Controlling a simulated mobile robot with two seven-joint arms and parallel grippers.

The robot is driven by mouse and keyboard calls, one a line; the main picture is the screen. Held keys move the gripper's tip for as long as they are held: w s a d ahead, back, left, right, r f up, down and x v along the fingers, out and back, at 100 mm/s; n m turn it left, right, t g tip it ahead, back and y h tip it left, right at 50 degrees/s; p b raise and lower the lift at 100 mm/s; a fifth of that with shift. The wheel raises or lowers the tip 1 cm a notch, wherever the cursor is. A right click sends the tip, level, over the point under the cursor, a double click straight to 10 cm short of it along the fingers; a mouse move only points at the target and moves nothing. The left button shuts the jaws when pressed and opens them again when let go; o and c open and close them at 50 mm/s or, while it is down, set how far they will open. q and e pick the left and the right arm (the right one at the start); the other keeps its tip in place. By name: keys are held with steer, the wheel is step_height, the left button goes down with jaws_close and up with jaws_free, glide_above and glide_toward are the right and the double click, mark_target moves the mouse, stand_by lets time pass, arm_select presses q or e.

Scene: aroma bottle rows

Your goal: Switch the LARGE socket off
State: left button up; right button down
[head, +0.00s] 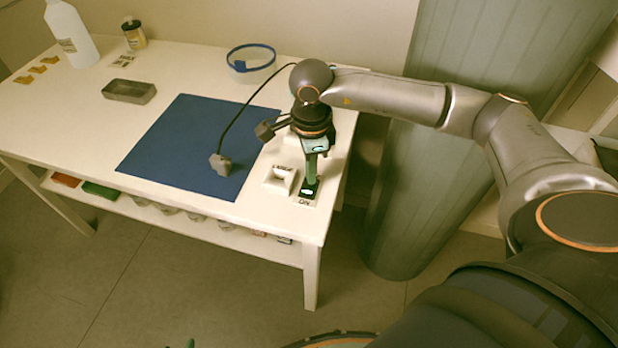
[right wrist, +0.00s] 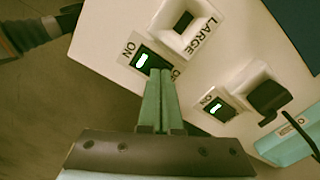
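The LARGE socket (right wrist: 180,22) is a white raised block with a dark opening and no plug in it; it also shows in the head view (head: 279,180) near the table's front right corner. Beside it is its dark rocker switch (right wrist: 147,61) with a lit green mark, between the ON and OFF labels; OFF is partly hidden. My right gripper (right wrist: 158,74) is shut and empty, fingers pointing down, tips at the OFF-side edge of the switch; I cannot tell whether they touch. It also shows in the head view (head: 311,182). A green sliver at the head view's bottom edge may be my left gripper (head: 190,344).
A second socket holds a dark plug (right wrist: 268,97), with its own lit switch (right wrist: 218,108). A grey plug (head: 220,164) on a black cable lies on the blue mat (head: 170,150).

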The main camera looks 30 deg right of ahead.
steer(key=shift+r+p, duration=2.3)
steer(key=shift+r, duration=1.15)
